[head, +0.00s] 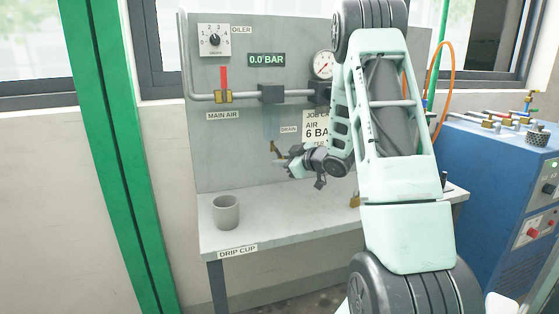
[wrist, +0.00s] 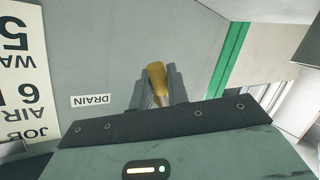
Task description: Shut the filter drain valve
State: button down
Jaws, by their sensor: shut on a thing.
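The drain valve (head: 274,147) is a small brass part on the grey panel, left of the DRAIN label (head: 288,129) and slightly below it. My gripper (head: 281,160) reaches it from the right and mostly hides it in the head view. In the wrist view, my gripper (wrist: 158,92) has its two grey fingers closed on either side of the brass drain valve (wrist: 156,76). The DRAIN label (wrist: 90,101) appears upside down beside it. I cannot tell the valve's turn position.
A grey drip cup (head: 227,213) stands on the bench ledge (head: 300,231). Above are the main air valve (head: 223,80) with its red lever upright, a 0.0 BAR display (head: 266,60) and a gauge (head: 323,64). A blue cabinet (head: 490,180) stands at right.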

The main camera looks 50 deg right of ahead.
jog(key=shift+s+d+r+n+g+h, duration=0.1)
jog(key=shift+d+r+n+g+h, duration=0.15)
jog(key=shift+n, duration=0.25)
jog(key=shift+s+d+r+n+g+h, duration=0.15)
jog(key=shift+n+g+h, duration=0.15)
jog(key=shift+n, duration=0.2)
jog(key=shift+s+d+r+n+g+h, duration=0.1)
jog(key=shift+r+n+g+h, duration=0.1)
jog(key=shift+n+g+h, duration=0.3)
jog(key=shift+d+r+n+g+h, duration=0.1)
jog(key=shift+r+n+g+h, duration=0.05)
jog(key=shift+n+g+h, duration=0.3)
jog(key=n+b, duration=0.1)
jog(key=n+g+h+b, duration=0.1)
jog(key=b, duration=0.1)
jog(key=shift+s+d+r, duration=0.1)
jog(key=shift+r, duration=0.25)
jog(key=shift+r+n+g+h+b, duration=0.5)
jog(key=shift+n+g+h+b, duration=0.25)
jog(key=shift+b, duration=0.65)
jog(key=shift+d+r, duration=0.1)
jog(key=c, duration=1.4)
grip_release()
jog(key=shift+c, duration=0.2)
jog(key=shift+s, duration=0.15)
